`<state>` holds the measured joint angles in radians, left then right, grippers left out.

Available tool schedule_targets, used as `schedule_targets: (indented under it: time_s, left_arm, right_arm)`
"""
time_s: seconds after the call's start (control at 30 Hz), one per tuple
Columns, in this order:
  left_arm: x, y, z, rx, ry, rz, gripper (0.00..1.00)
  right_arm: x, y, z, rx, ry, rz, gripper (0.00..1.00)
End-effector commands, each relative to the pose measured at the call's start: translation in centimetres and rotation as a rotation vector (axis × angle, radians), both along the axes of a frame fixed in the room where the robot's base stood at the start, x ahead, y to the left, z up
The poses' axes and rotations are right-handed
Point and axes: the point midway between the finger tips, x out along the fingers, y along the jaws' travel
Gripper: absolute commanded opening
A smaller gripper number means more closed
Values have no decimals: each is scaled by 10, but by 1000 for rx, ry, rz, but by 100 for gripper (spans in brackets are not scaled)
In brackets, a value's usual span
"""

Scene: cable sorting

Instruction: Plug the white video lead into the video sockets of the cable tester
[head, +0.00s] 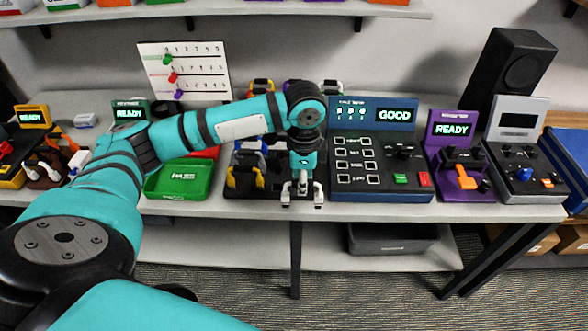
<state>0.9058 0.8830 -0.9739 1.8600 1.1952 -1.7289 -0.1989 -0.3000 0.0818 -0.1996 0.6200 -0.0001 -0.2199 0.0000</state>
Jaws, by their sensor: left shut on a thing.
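The cable tester (380,191) is the blue console right of centre on the bench. Its screen reads GOOD, and pairs of white-framed sockets (354,160) run down its left side. My left gripper (302,188) points down at the bench's front edge, just left of the tester and apart from its sockets. It is shut on what looks like the white video lead (318,196); white ends show on both sides of the fingers. The fingers hide the middle of the lead. My right gripper is out of view.
A green tray (180,180) and a rack of coloured leads (243,178) stand left of the gripper. A purple tester (459,184), a grey tester (525,184) and a black speaker (512,68) stand right. A white board (186,72) is behind.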

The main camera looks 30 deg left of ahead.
Motion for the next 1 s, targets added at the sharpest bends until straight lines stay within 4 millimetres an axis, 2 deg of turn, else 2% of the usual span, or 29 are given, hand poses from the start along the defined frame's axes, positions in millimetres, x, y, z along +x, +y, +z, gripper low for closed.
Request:
schedule_targets:
  time_s: [0.03, 0.1, 0.33, 0.5, 1.0]
  left_arm:
    - [-9, -13, -1, -3, -2, -7, 0]
    - [-19, -25, 1, -2, -1, -7, 0]
    - [-41, -52, 6, -1, -1, -2, 0]
    - [-46, -58, 11, 0, 0, 1, 0]
    - [-46, -58, 30, -1, 1, 0, 0]
  right_arm:
    - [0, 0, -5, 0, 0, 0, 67]
    - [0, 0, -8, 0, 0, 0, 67]
    - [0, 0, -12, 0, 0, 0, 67]
    - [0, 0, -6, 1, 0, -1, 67]
    - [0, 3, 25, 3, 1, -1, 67]
